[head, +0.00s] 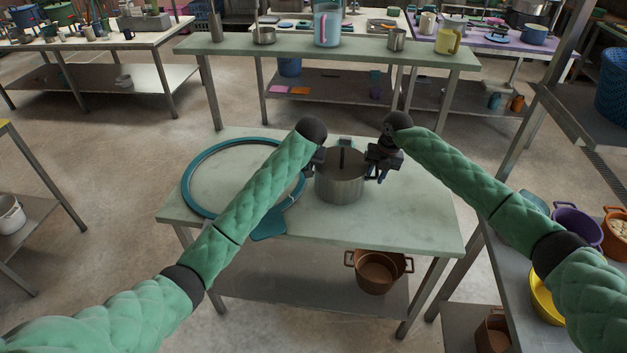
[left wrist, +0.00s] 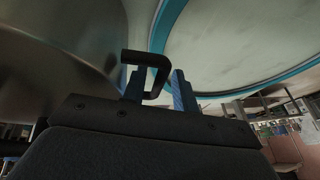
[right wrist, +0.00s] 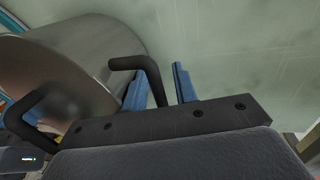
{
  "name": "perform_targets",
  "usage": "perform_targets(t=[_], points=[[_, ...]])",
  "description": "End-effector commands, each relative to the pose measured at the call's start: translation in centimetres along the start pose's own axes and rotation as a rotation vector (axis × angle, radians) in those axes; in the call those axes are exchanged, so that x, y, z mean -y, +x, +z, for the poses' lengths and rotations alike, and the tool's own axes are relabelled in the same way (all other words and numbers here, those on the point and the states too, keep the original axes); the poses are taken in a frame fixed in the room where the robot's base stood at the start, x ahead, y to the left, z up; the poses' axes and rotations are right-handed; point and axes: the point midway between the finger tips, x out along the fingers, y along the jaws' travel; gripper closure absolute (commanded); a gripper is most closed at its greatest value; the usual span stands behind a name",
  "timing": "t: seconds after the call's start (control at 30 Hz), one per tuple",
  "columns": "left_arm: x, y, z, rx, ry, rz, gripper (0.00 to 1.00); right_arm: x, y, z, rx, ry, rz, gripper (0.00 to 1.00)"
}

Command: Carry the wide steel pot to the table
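The wide steel pot (head: 340,188) stands upright on the pale green table (head: 420,215), right of its middle. It fills the left of the left wrist view (left wrist: 50,50) and of the right wrist view (right wrist: 80,60). My left gripper (head: 312,168) is at the pot's left side, partly hidden by my arm. Its blue fingers (left wrist: 158,88) are apart, with a black pot handle (left wrist: 150,58) between them. My right gripper (head: 381,175) is at the right side. Its fingers (right wrist: 160,88) are apart, with the other handle (right wrist: 135,63) between them. Gaps show beside both handles.
A teal ring (head: 187,185) lies on the table left of the pot. A brown pot (head: 377,274) sits on the lower shelf. A longer green table (head: 330,50) with pitchers stands behind. A side shelf at right holds a purple pot (head: 577,226) and other pots.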

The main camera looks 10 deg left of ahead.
Motion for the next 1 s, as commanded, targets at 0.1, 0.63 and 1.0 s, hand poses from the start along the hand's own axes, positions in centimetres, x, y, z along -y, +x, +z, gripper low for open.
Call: perform_targets(t=[0.1,0.63,1.0], points=[[-0.2,0.0,0.0,0.0,0.002,0.002,0.68,-0.2,0.0,0.0,0.0,-0.002,0.002,0.68],[-0.3,-5.3,0.0,-0.002,0.003,0.004,0.68,-0.3,0.1,-0.1,0.0,-0.003,0.003,0.68],[-0.1,-7.9,0.0,0.0,0.001,0.002,0.68,-0.3,-0.2,0.0,0.001,-0.003,0.003,0.68]])
